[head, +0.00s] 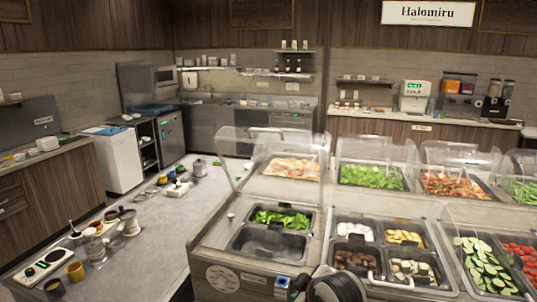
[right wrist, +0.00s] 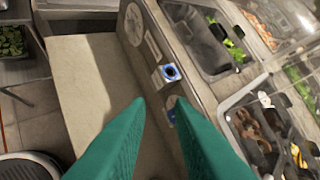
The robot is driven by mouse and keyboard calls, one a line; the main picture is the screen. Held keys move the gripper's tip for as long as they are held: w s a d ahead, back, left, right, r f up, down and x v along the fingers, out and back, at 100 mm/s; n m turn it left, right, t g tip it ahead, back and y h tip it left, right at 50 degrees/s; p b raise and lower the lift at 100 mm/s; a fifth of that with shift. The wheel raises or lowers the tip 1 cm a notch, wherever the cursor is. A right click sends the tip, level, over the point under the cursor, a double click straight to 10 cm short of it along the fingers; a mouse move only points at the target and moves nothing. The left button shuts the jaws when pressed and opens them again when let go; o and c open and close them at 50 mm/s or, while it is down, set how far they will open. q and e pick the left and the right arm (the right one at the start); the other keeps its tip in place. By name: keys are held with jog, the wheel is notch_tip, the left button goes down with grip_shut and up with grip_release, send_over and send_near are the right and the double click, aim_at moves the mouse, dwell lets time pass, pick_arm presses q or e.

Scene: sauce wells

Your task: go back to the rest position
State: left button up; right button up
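My right gripper (right wrist: 160,104) shows in the right wrist view as two teal fingers, apart, with nothing between them. It hangs over the front of the sauce-well counter (right wrist: 208,104) and a pale ledge (right wrist: 85,85) beside it. In the head view a dark rounded part at the bottom, right of centre, appears to be my right arm; its fingers do not show there. My left gripper is in neither view. The counter (head: 218,247) holds wells, including one with green leaves (head: 281,218) and an empty-looking one (head: 268,243) in front of it.
Clear guards (head: 270,150) stand above the food wells. A grey worktop (head: 150,260) at left carries cups, jars and a small scale (head: 42,266).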

jog(key=s+d+f+m+g+h, duration=0.1)
jog(key=s+d+f+m+g, duration=0.25)
jog(key=s, duration=0.75)
jog(key=s+d+f+m+h, duration=0.1)
jog(key=s+d+f+m, duration=0.1)
jog(key=s+d+f, duration=0.6)
jog(key=s+d+f+m+g+h, duration=0.1)
jog(key=s+f+m, duration=0.15)
jog(key=s, duration=1.05)
notch_tip(320, 180, down, 33)
jog(key=s+g+b, duration=0.2)
jog(key=s+b, duration=0.1)
jog(key=b, duration=0.2)
jog(key=s+d+f+b, duration=0.3)
jog(key=s+f, duration=1.2)
jog(key=f, duration=0.2)
jog(key=shift+d+f+g+b, duration=0.2)
jog(key=shift+g+b, duration=0.1)
jog(key=shift+g, duration=0.15)
